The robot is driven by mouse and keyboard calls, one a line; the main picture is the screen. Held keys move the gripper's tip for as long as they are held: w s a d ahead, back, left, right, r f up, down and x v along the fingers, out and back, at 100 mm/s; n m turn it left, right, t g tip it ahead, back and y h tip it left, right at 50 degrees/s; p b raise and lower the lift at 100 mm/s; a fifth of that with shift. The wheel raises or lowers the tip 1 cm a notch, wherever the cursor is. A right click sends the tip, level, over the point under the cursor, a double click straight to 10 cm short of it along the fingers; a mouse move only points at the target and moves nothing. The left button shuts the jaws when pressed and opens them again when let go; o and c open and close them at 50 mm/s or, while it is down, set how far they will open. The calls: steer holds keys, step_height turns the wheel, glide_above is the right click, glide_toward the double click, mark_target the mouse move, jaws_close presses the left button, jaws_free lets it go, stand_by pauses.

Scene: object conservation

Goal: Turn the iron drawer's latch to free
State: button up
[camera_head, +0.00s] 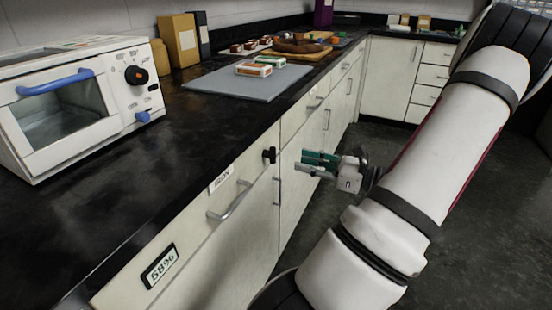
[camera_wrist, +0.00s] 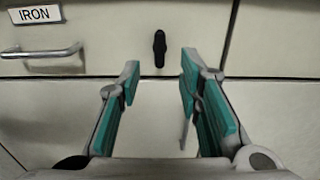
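The iron drawer (camera_head: 205,240) is shut, with an "IRON" label (camera_wrist: 36,14) and a metal bar handle (camera_head: 230,202) on its front; the handle also shows in the wrist view (camera_wrist: 42,52). The small black latch (camera_head: 269,155) sits near the right end of the drawer front. In the wrist view the latch (camera_wrist: 159,48) stands upright, straight ahead between my fingers. My gripper (camera_head: 308,162), with green finger pads, is open and empty. In the wrist view its fingertips (camera_wrist: 160,68) stay apart from the latch, slightly below it.
A "58%" display (camera_head: 160,266) is on the front, left of the handle. On the black counter (camera_head: 130,160) stand a white oven (camera_head: 75,95) with blue handle and a grey mat (camera_head: 245,82) with small boxes. The floor (camera_head: 390,155) behind my gripper is clear.

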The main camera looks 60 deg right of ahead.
mark_target(276, 155)
steer(key=w, duration=0.3)
steer(key=w+b, duration=0.1)
steer(key=w, duration=0.1)
steer(key=w+b, duration=0.1)
steer(key=w, duration=0.2)
steer(key=shift+w+a, duration=0.3)
steer(key=shift+a, duration=0.05)
steer(key=shift+c, duration=0.6)
jaws_close()
